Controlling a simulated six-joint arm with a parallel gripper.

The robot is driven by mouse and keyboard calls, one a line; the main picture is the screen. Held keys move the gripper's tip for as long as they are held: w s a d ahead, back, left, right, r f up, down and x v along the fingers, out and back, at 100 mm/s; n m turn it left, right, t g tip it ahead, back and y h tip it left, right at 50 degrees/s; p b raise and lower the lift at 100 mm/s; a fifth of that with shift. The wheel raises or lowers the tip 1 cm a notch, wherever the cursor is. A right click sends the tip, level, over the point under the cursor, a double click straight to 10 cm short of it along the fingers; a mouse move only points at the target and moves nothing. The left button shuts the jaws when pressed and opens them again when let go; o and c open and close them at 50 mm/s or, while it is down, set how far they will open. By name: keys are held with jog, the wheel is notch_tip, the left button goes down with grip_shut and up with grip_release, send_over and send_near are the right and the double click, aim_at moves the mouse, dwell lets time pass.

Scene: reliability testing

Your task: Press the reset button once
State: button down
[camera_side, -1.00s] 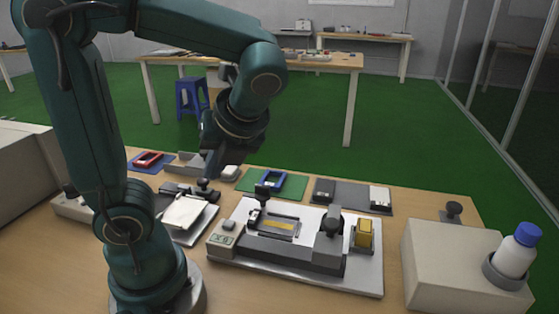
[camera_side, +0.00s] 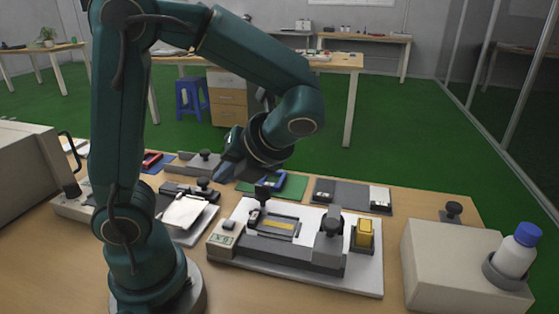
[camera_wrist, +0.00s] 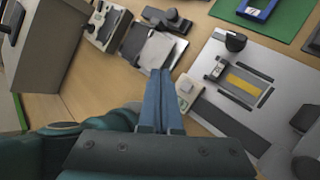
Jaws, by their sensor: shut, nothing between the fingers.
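The test fixture (camera_side: 300,262) is a pale plate with dark grey clamps and a yellow strip in its middle. At its left front corner is a small beige box with a display (camera_side: 221,240) and a grey button (camera_side: 228,225) on top. The box also shows in the wrist view (camera_wrist: 184,88), just right of my fingertips. My gripper (camera_side: 224,174) is shut and empty, pointing down, above and behind the box and apart from it. In the wrist view my blue fingers (camera_wrist: 161,73) lie together. No label reading "reset" can be made out.
A tray with a white sheet (camera_side: 184,212) lies left of the fixture. A green mat with a blue frame (camera_side: 272,181) lies behind it. A beige block (camera_side: 455,262) holds a blue-capped bottle (camera_side: 516,252) at right. Dark knobbed clamps stand up from the fixture.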

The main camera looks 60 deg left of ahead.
aim_at(231, 227)
jog(key=shift+f, duration=3.85)
jog(key=shift+f, duration=0.15)
jog(key=shift+f, duration=0.25)
jog(key=shift+f, duration=0.4)
jog(key=shift+r, duration=0.85)
jog(key=shift+r, duration=2.5)
